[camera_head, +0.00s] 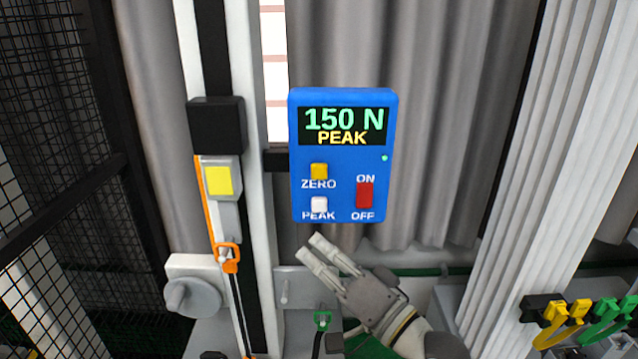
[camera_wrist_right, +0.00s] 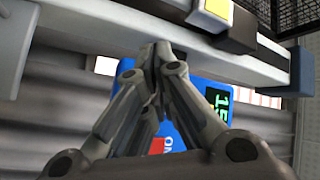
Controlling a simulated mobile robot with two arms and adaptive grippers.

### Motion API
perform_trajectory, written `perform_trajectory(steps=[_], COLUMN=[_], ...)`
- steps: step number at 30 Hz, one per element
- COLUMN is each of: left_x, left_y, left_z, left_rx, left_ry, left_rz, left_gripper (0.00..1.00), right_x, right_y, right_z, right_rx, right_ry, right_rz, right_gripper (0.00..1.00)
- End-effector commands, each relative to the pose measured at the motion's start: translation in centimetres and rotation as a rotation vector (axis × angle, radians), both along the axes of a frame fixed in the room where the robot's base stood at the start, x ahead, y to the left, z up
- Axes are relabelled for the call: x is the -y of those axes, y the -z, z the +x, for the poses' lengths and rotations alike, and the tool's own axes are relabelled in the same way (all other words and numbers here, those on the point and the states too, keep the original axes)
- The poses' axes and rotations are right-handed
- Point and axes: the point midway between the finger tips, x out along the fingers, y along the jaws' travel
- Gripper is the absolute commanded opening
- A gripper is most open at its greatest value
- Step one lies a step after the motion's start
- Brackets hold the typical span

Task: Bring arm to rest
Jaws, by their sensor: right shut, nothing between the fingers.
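My right gripper (camera_head: 328,260) comes in from the lower right in the head view, just below the blue force display (camera_head: 343,211). Its fingers are together and hold nothing. In the right wrist view the shut fingers (camera_wrist_right: 157,55) point toward the pale upright, with the blue display (camera_wrist_right: 195,85) partly hidden behind them. The display reads 150 N PEAK. It has a yellow ZERO button (camera_head: 319,171), a white PEAK button (camera_head: 319,204) and a red ON/OFF switch (camera_head: 365,195). My left gripper is in neither view.
The tower's upright (camera_head: 258,230) stands left of the display, with a black block (camera_head: 217,126) and a yellow-marked part (camera_head: 218,180) on it. An orange clip (camera_head: 227,258) hangs below. A grey knob (camera_head: 192,297) sits lower left. Yellow clips (camera_head: 567,312) and green clips (camera_head: 607,312) hang lower right.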

Motion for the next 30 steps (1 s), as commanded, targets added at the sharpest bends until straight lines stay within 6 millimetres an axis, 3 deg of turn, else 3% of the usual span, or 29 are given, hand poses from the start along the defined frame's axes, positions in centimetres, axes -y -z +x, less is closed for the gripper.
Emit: perform_trajectory(steps=[5,9,12,18,24,25,30], left_x=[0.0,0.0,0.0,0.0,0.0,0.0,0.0], left_y=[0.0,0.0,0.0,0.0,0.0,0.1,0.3], left_z=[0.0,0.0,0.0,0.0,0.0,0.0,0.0], left_rx=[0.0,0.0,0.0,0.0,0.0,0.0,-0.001], left_ry=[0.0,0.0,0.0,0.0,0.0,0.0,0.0], left_rz=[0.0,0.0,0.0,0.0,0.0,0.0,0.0], left_gripper=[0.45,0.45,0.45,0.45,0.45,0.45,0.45], right_x=[2.2,6.0,9.4,15.5,20.6,21.1,20.6], right_y=[9.7,18.8,24.0,29.9,32.6,33.1,38.1], right_z=[-2.4,-6.6,-10.4,-17.8,-24.7,-25.1,-23.6], right_rx=[-0.12,-0.267,-0.378,-0.574,-0.75,-0.767,-0.772], right_ry=[0.05,0.066,0.055,0.002,-0.065,-0.073,-0.085], right_rz=[-0.316,-0.653,-0.868,-1.185,-1.415,-1.435,-1.425], right_gripper=[0.0,0.0,0.0,0.0,0.0,0.0,0.0])
